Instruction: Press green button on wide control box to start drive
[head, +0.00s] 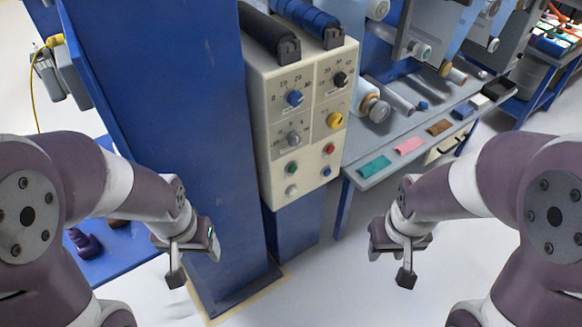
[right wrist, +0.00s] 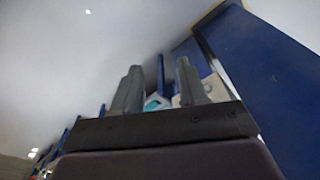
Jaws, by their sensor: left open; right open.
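The beige control box (head: 310,112) is mounted beside a blue column in the middle of the head view. Its green button (head: 292,168) is at the lower left of its face, above a pale grey button (head: 291,190). A red button (head: 330,149) and a blue button (head: 326,171) are to the right. My left gripper (head: 194,260) is open and empty, low and left of the box, apart from it. My right gripper (head: 390,262) is open and empty, low and right of the box. Its two fingers stand apart in the right wrist view (right wrist: 160,88).
The blue column (head: 165,120) stands left of the box. A grey bench (head: 400,145) with coloured samples and rollers extends to the right. Blue and dark rollers (head: 305,15) lie above the box.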

